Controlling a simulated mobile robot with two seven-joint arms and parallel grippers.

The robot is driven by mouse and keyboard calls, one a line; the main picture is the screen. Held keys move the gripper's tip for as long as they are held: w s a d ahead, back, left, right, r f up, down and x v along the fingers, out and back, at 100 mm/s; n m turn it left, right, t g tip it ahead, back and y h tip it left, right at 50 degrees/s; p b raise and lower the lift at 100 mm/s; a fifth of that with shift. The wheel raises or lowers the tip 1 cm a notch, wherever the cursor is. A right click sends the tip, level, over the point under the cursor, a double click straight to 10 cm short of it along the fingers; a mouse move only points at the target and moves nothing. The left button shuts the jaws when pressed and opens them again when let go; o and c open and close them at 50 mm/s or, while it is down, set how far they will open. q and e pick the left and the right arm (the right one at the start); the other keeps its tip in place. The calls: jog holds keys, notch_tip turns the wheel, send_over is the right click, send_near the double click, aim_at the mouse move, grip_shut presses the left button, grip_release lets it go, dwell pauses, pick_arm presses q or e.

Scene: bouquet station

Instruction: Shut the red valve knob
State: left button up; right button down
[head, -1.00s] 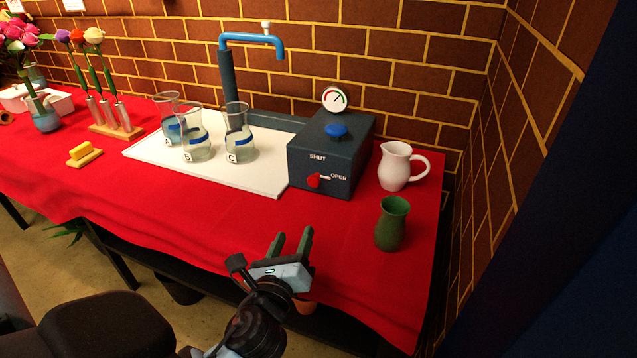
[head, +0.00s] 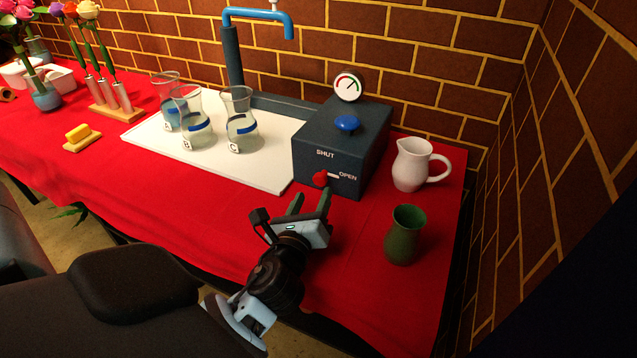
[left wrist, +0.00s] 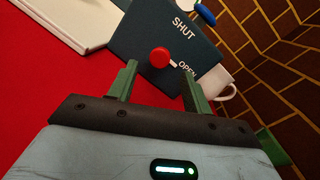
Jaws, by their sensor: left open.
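The red valve knob (head: 320,179) is on the front face of a dark blue-grey box (head: 318,140). Its white pointer points right, toward the word OPEN; the word SHUT is above. My left gripper (head: 311,201) is open and empty, just in front of and slightly below the knob. In the left wrist view, the red knob (left wrist: 160,57) lies ahead of the gap between the two green fingers of the left gripper (left wrist: 163,80), apart from both. My right gripper is not in view.
A green vase (head: 405,236) and a white jug (head: 412,166) stand right of the box. Several glass beakers (head: 240,125) stand on a white board (head: 262,176) to the left. A blue button (head: 347,123) and a gauge (head: 348,85) top the box. Red cloth in front is clear.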

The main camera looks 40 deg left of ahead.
aim_at(319, 182)
pick_arm(q)
jog(key=x, duration=0.4)
jog(key=shift+w+a, duration=0.1)
jog(key=shift+w, duration=0.4)
jog(key=shift+w+a, duration=0.1)
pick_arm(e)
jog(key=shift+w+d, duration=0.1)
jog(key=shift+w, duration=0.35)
pick_arm(q)
jog(key=shift+c, duration=0.4)
jog(key=c, duration=0.9)
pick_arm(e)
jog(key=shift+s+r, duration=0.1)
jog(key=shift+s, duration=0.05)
